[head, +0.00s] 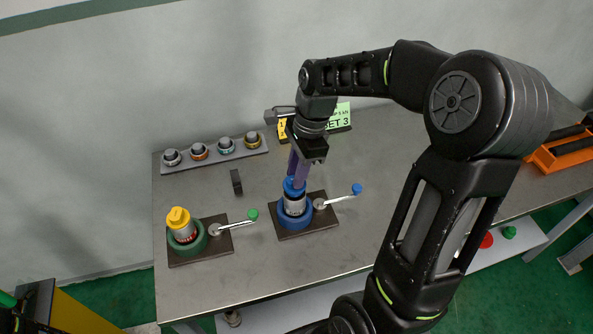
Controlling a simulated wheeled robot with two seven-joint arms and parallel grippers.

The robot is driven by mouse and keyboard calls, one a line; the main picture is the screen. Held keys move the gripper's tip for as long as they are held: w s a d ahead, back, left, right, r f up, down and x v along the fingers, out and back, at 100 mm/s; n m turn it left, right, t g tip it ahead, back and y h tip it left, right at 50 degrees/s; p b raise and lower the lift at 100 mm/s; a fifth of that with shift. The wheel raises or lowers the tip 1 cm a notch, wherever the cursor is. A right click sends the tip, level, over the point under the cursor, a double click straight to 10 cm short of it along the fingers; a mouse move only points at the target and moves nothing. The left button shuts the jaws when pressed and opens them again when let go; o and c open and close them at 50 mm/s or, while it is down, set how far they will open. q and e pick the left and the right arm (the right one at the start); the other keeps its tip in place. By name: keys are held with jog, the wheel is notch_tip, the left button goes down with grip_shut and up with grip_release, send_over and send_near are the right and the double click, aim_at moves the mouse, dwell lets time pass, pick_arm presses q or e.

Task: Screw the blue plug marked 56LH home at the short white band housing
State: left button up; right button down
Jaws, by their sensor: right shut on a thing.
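A blue plug (293,187) sits at the top of a short housing with a white band (295,205). The housing stands upright in a blue round vise (284,220) on a dark base plate. My right gripper (297,178) comes down from above and is shut on the blue plug. The fingers hide part of the plug, and its marking is not legible. I cannot tell how deep its thread sits in the housing. My left gripper is not in view.
A green vise (187,247) at left holds a red-banded housing with a yellow plug (179,217). Lever handles with green (253,214) and blue (356,189) knobs stick out right of the vises. A grey rack (215,152) with several ringed parts lies behind. The front table is clear.

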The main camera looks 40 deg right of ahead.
jog(key=shift+f+b, duration=0.55)
jog(key=shift+f, duration=0.6)
dwell(0.9)
jog(key=c, duration=1.1)
grip_release()
jog(key=shift+c, duration=0.2)
jog(key=shift+r, duration=0.25)
jog(key=r, duration=0.3)
jog(key=d+r, duration=0.1)
jog(key=r, duration=0.3)
jog(key=shift+s+d+r+b, duration=0.1)
jog(key=shift+s+d+b, duration=0.1)
jog(key=shift+b, duration=0.2)
